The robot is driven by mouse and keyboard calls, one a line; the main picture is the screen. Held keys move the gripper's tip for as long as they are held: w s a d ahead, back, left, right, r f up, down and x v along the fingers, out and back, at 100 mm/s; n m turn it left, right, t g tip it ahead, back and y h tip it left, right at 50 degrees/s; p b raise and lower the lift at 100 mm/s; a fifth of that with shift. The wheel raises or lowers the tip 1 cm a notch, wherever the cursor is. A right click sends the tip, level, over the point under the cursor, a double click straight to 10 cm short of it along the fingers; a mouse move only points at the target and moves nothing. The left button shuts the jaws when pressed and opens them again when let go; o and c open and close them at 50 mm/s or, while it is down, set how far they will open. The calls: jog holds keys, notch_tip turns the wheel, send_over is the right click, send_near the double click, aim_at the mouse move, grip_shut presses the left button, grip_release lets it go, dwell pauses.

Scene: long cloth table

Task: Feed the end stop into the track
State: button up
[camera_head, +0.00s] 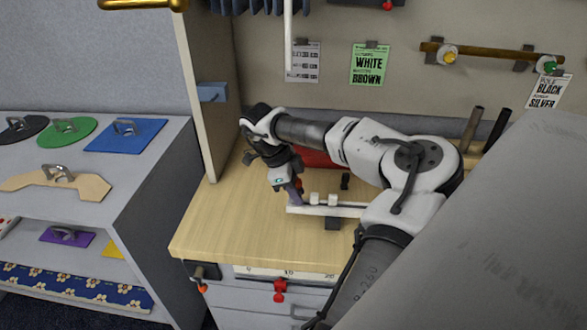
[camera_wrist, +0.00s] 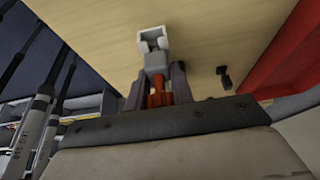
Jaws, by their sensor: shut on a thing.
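A short white track (camera_head: 345,211) lies raised above the wooden table on a dark support, with small white blocks (camera_head: 332,199) on top. My gripper (camera_head: 295,193) is at the track's left end, pointing down. In the wrist view my gripper (camera_wrist: 158,90) is shut on a small red piece, which looks like the end stop (camera_wrist: 156,97). The white track (camera_wrist: 152,40) shows just beyond the fingertips, in line with the red piece. I cannot tell whether the end stop is inside the track or only against its end.
A small black upright piece (camera_head: 345,181) stands behind the track. A red box (camera_head: 318,158) is at the back, partly behind my arm. A wooden side panel (camera_head: 210,110) bounds the table's left. The front left tabletop (camera_head: 225,235) is clear.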

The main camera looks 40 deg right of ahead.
jog(key=shift+s+d, duration=0.2)
jog(key=o, duration=1)
jog(key=p+v, duration=0.4)
jog(key=v, duration=0.9)
jog(key=shift+w+a+r, duration=0.1)
jog(key=shift+r, duration=0.25)
